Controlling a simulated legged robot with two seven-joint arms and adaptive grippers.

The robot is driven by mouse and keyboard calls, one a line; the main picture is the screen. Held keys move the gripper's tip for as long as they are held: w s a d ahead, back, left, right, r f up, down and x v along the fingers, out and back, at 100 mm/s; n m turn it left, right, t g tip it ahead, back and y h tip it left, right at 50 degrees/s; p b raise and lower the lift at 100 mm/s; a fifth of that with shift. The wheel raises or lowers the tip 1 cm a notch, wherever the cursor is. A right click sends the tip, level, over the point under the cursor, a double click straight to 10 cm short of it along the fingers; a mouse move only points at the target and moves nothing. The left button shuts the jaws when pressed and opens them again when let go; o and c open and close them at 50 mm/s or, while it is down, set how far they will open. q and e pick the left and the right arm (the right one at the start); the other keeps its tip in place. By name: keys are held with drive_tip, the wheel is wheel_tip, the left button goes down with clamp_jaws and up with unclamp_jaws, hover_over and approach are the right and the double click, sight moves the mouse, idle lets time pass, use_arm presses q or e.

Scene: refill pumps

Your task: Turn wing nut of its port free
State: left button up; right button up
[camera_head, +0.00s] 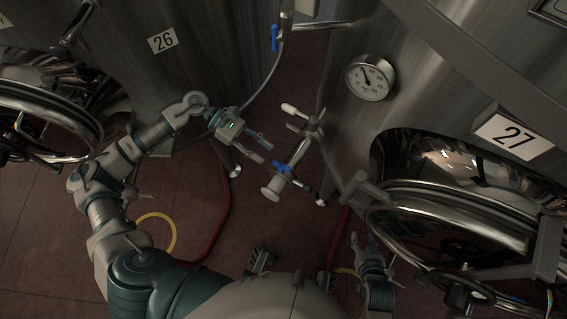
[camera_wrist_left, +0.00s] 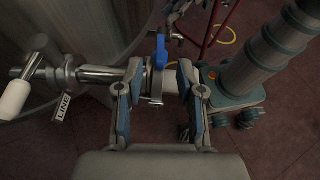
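A steel port pipe (camera_head: 300,150) sticks out from tank 27, with a blue valve handle (camera_head: 283,167) and a round end (camera_head: 270,191). A small clamp part (camera_head: 305,186) juts from its side; I cannot tell clearly whether it is the wing nut. My left gripper (camera_head: 266,153) is open, its fingers pointing at the pipe near the blue handle. In the left wrist view, the blue handle (camera_wrist_left: 160,52) and a clamp (camera_wrist_left: 156,88) show between the spread fingers (camera_wrist_left: 160,68); contact cannot be told. My right gripper (camera_head: 369,240) is low, beside tank 27, away from the port.
Tank 26 (camera_head: 190,75) stands left, tank 27 (camera_head: 350,125) right, with round hatches (camera_head: 450,215) and a dial gauge (camera_head: 370,78). A white-ended lever (camera_head: 289,108) is on the pipe. A red hose (camera_head: 224,215) and yellow hose (camera_head: 172,235) lie on the floor.

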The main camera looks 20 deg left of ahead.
sight(283, 165)
use_arm(q)
drive_tip(key=x, duration=0.7)
drive_tip(key=shift+d+r, duration=0.1)
drive_tip(key=shift+d, duration=0.2)
drive_tip(key=shift+s+d+f, duration=0.1)
drive_tip(key=shift+d+f, duration=0.2)
drive_tip(key=shift+d, duration=0.05)
drive_tip(key=shift+a, duration=0.1)
clamp_jaws()
